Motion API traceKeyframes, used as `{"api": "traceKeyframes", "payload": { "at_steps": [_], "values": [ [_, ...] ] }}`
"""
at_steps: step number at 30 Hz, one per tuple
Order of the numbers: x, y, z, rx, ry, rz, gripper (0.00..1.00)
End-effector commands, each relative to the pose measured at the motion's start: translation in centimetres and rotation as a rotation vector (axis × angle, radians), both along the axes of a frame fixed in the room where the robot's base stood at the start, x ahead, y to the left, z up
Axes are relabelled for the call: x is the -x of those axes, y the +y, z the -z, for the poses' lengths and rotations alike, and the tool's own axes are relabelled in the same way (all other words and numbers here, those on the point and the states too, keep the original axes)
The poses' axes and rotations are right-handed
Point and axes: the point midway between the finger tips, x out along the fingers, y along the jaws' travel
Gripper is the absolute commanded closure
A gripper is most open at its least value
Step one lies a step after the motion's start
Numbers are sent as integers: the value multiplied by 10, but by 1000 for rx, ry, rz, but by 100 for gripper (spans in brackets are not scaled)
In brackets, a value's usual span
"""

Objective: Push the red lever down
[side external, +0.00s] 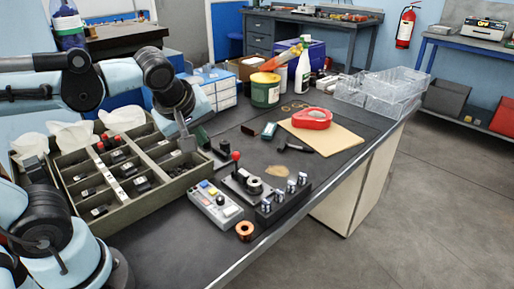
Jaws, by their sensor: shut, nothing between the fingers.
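The lever with a red ball knob (236,156) stands roughly upright on a small dark base plate (236,187) near the front of the bench. My gripper (187,146) points down over the right side of the compartment box, to the left of the lever and apart from it. Its fingers are small in this view; they look closed, with nothing held. Nothing hides the knob.
A grey button box (215,206) and a dark block with several metal knobs (284,199) flank the lever base. A copper-coloured ring (244,231) lies in front. The compartment box (180,184) stands left. Bench surface (225,145) behind the lever is partly clear.

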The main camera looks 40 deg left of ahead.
Motion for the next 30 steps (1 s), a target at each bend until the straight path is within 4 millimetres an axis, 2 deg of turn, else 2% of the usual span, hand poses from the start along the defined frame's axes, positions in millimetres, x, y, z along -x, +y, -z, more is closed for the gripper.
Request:
{"api": "traceKeyframes", "payload": {
  "at_steps": [17,30],
  "values": [
    [-3,2,3,9,-7,-32,100],
    [-24,15,44,9,-7,-32,100]
  ]
}}
